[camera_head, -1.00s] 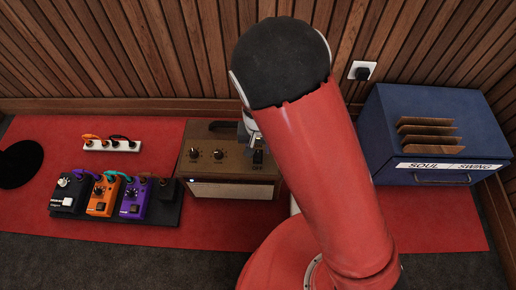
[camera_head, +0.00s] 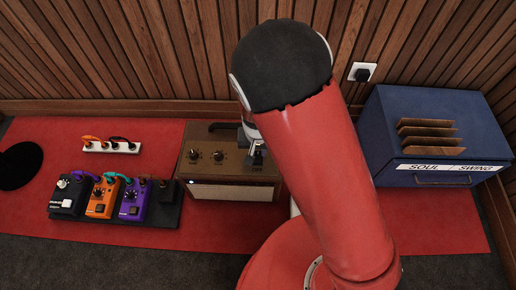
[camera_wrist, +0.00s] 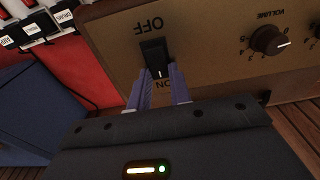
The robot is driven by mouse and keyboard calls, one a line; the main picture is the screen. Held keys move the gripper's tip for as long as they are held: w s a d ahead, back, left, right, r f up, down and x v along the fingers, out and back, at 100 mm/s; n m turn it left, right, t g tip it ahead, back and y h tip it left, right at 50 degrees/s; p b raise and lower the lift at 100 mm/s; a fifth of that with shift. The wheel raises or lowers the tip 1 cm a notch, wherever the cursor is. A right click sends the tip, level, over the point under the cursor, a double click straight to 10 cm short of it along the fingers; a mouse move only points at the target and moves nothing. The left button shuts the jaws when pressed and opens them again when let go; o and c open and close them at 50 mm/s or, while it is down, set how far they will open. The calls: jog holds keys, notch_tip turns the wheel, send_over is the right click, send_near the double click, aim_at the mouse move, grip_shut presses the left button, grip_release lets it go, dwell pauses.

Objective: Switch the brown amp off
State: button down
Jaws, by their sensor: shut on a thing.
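The brown amp (camera_head: 232,170) stands on the red mat against the wall, with a small lit lamp on its front panel's left. In the wrist view its panel (camera_wrist: 210,60) carries a black power switch (camera_wrist: 154,50), with OFF printed at one end and ON at the other. My gripper (camera_wrist: 161,78) is shut on the switch, its two fingertips on either side of the switch's ON end. In the head view my gripper (camera_head: 256,157) is at the right end of the amp's panel, mostly hidden by my red arm.
A pedalboard (camera_head: 165,216) with colourful pedals sits left of the amp, with a white power strip (camera_head: 100,147) behind it. A blue record crate (camera_head: 400,120) stands to the right. A volume knob (camera_wrist: 268,40) is beside the switch.

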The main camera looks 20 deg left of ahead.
aim_at(258, 162)
jog(key=shift+s+d+t+y, duration=0.1)
jog(key=shift+s+t+y, duration=0.1)
jog(key=shift+t, duration=0.4)
jog(key=shift+s+t+y, duration=0.15)
jog(key=shift+t+y, duration=0.05)
jog(key=shift+t, duration=0.4)
jog(key=c, duration=1.3)
grip_release()
jog(key=p+v, duration=0.3)
jog(key=v, duration=0.5)
jog(key=shift+w, duration=0.1)
